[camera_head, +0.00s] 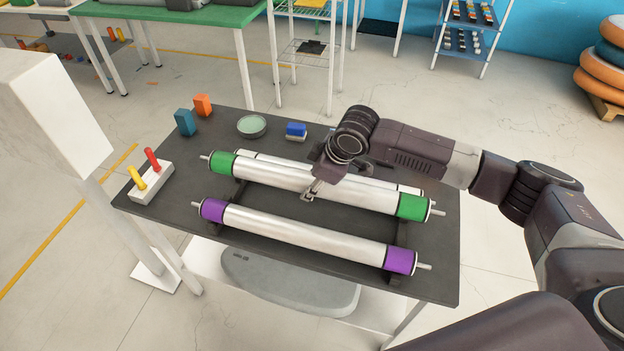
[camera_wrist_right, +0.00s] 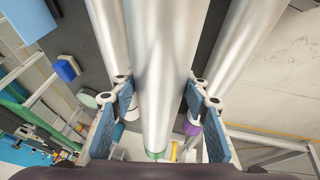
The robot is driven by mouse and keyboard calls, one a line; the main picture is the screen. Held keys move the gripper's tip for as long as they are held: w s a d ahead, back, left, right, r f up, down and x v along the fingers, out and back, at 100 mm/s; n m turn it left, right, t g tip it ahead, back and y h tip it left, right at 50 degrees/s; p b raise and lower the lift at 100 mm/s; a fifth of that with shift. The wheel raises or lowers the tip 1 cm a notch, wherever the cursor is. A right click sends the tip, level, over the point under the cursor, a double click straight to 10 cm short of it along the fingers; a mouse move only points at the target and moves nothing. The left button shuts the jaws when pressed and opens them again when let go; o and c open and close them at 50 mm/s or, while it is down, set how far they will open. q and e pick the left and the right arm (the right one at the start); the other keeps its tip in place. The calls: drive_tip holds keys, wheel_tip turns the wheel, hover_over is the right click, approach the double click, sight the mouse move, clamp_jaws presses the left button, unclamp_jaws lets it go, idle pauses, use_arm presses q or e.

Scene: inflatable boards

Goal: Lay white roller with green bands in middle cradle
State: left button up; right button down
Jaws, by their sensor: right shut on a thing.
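The white roller with green bands (camera_head: 275,177) lies lengthwise over the dark table's rack, between two other rollers. My right gripper (camera_head: 312,190) is shut on it near the middle of its length. In the right wrist view, its pale barrel (camera_wrist_right: 155,60) runs between the two blue-padded fingers. The roller with purple bands (camera_head: 300,232) lies in front of it. Another white roller (camera_head: 247,155) lies behind, mostly hidden. The middle cradle is hidden under the held roller; I cannot tell whether the roller touches it. My left gripper is not in view.
On the table (camera_head: 155,208) stand a holder with yellow and red handles (camera_head: 151,182), a teal block (camera_head: 185,122), an orange block (camera_head: 203,105), a green round dish (camera_head: 252,126) and a blue-and-white block (camera_head: 296,131). The table's front left area is bare.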

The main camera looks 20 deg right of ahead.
drive_tip(key=shift+w+r, duration=0.1)
drive_tip(key=shift+w, duration=0.15)
drive_tip(key=shift+f+p, duration=0.35)
drive_tip(key=shift+f, duration=0.05)
drive_tip(key=shift+d+f, duration=0.1)
drive_tip(key=shift+f, duration=0.25)
drive_tip(key=shift+f+b, duration=0.35)
wheel_tip(320, 180, down, 2)
drive_tip(key=shift+f+b, duration=0.15)
drive_tip(key=shift+b, duration=0.3)
drive_tip(key=shift+f+b, duration=0.3)
drive_tip(key=shift+f, duration=0.35)
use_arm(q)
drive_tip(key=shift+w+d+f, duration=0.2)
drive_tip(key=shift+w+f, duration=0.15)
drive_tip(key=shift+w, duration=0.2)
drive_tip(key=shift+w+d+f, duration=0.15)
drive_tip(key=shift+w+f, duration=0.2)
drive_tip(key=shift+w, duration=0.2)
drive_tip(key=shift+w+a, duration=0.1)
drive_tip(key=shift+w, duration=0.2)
